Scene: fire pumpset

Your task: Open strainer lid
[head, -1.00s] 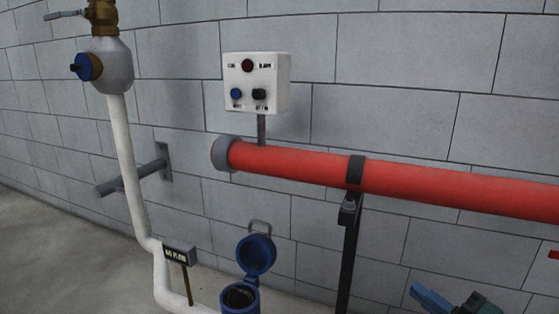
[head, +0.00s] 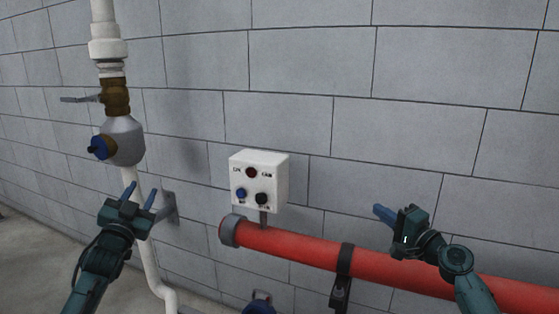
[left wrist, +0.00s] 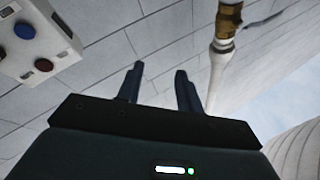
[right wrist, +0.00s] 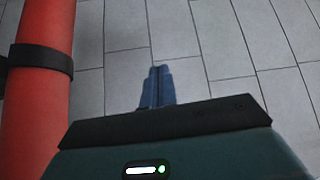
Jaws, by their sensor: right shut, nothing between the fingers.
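The strainer's blue lid (head: 260,304) just shows at the bottom edge of the head view, with its grey handle loop on top. The strainer body is below the picture. My left gripper (head: 140,193) is open and empty, raised in front of the wall and white pipe, left of and above the lid. Its spread fingers show in the left wrist view (left wrist: 158,80). My right gripper (head: 379,210) is shut and empty, above the red pipe and to the right of the lid. Its closed fingers show in the right wrist view (right wrist: 157,85).
A red pipe (head: 300,247) with a black clamp (head: 345,258) runs along the wall to the right. A white control box (head: 258,180) is above its end. A white vertical pipe (head: 150,262) with a valve (head: 124,140) is at left. Bare floor shows at lower left.

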